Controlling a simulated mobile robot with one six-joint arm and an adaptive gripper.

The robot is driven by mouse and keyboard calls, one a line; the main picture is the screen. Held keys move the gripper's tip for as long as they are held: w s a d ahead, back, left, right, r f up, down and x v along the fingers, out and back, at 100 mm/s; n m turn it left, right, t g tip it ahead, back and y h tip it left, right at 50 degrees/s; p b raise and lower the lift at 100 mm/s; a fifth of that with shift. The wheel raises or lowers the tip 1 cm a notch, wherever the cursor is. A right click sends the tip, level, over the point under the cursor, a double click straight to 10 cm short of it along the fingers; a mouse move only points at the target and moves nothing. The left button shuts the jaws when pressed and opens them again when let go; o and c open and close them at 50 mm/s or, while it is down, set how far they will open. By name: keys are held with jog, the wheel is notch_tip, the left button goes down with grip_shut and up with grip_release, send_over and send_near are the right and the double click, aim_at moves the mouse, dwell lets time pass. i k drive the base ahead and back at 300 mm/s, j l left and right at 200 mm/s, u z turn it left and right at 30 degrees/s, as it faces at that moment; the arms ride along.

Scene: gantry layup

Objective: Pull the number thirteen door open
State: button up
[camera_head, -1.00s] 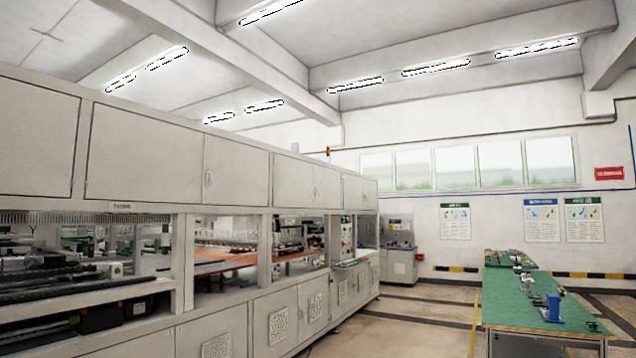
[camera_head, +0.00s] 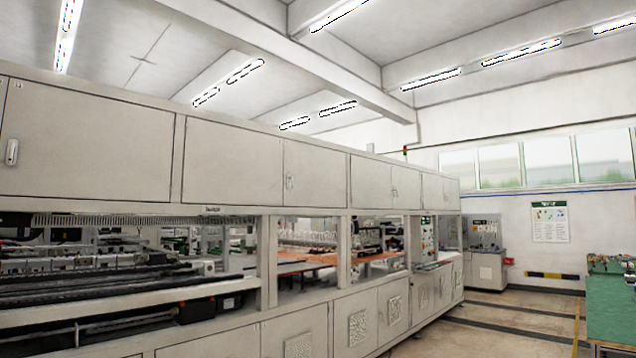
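A long light-grey machine enclosure (camera_head: 262,211) runs from the left edge to the right of centre. Its upper row holds several shut door panels, among them a large one (camera_head: 85,145) at the left with a handle (camera_head: 12,152), and another (camera_head: 232,165) beside it. A lower row of doors (camera_head: 297,335) with vent panels is also shut. I cannot read a number thirteen on any door. My gripper is not in view.
Open bays below the upper doors show machinery (camera_head: 120,285) inside. The floor (camera_head: 500,330) between the enclosure and the table is clear. A grey cabinet (camera_head: 485,255) stands at the back.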

aim_at(319, 174)
jog(key=i, duration=3.95)
jog(key=l+z, duration=0.05)
jog(key=l, duration=0.15)
